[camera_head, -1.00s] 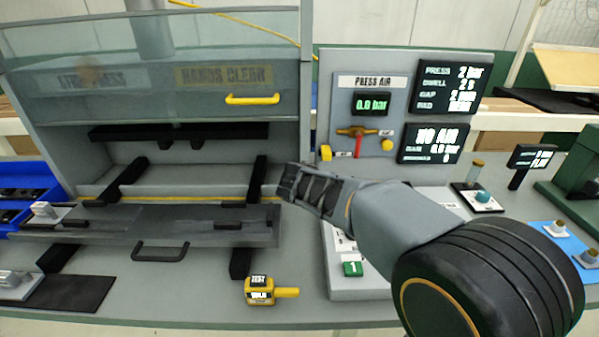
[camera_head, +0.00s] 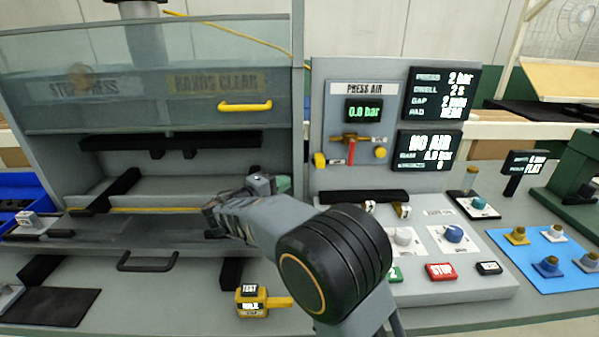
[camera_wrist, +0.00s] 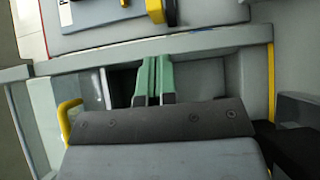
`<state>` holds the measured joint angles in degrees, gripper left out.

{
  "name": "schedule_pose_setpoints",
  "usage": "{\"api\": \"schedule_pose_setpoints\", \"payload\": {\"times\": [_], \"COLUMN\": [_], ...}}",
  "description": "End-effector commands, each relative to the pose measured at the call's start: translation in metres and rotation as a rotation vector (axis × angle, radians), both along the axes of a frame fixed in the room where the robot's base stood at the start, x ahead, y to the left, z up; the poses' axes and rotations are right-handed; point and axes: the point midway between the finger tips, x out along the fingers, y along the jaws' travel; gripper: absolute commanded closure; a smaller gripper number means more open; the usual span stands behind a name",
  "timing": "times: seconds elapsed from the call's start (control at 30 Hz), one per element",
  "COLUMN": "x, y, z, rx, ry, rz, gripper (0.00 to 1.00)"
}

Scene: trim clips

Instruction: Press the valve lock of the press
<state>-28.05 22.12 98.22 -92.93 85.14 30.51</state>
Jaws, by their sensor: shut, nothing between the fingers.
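The grey press air panel (camera_head: 390,90) stands right of the press. It carries a brass valve with a red handle (camera_head: 351,152) hanging down. I cannot tell which yellow part is the valve lock. My gripper (camera_head: 284,184) is left of and below the panel, in front of the press frame, its green fingertips partly hidden by my arm. In the wrist view the fingers (camera_wrist: 153,65) are together and empty; a yellow part (camera_wrist: 156,10) shows beyond them.
The press's clear guard (camera_head: 150,85) with a yellow handle (camera_head: 245,106) is up on the left. A control box with a red stop button (camera_head: 440,271) stands below the panel. A yellow test tag (camera_head: 252,300) lies at the front. The panel displays read 0.0 bar and NO AIR.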

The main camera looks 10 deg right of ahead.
Motion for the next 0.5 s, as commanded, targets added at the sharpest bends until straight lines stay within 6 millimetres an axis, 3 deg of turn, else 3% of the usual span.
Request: {"api": "schedule_pose_setpoints", "payload": {"times": [0.17,0.5], "x": [0.007,0.037], "y": [-0.012,-0.057], "z": [0.001,0.001], "rx": [0.0,0.0], "ry": [0.0,0.001], "rz": [-0.003,-0.003], "gripper": [1.0,1.0]}}
